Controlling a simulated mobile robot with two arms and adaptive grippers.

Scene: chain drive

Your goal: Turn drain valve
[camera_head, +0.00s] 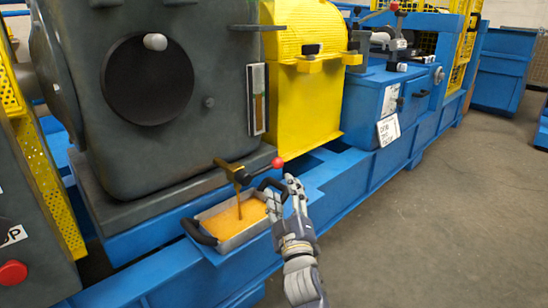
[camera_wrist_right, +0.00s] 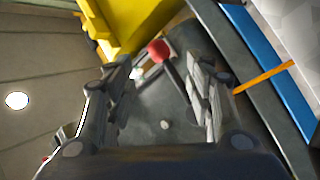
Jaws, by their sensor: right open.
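The drain valve (camera_head: 238,176) is a brass-coloured fitting low on the front of the dark green housing. Its lever ends in a red ball knob (camera_head: 277,162), which sticks out to the right. An orange stream (camera_head: 239,207) runs from the valve down into a metal tray (camera_head: 205,217) of orange liquid. My right gripper (camera_head: 282,187) is open, just below the knob and over the tray's right end. In the right wrist view the red knob (camera_wrist_right: 158,50) shows between the open fingers, and the orange stream (camera_wrist_right: 263,77) is to the right. My left gripper is out of view.
The tray has black handles (camera_head: 198,232) and sits on the blue machine frame (camera_head: 345,190). A yellow guard (camera_head: 305,100) stands right of the housing. A red button (camera_head: 12,273) is at lower left. The grey floor (camera_head: 440,225) at right is clear.

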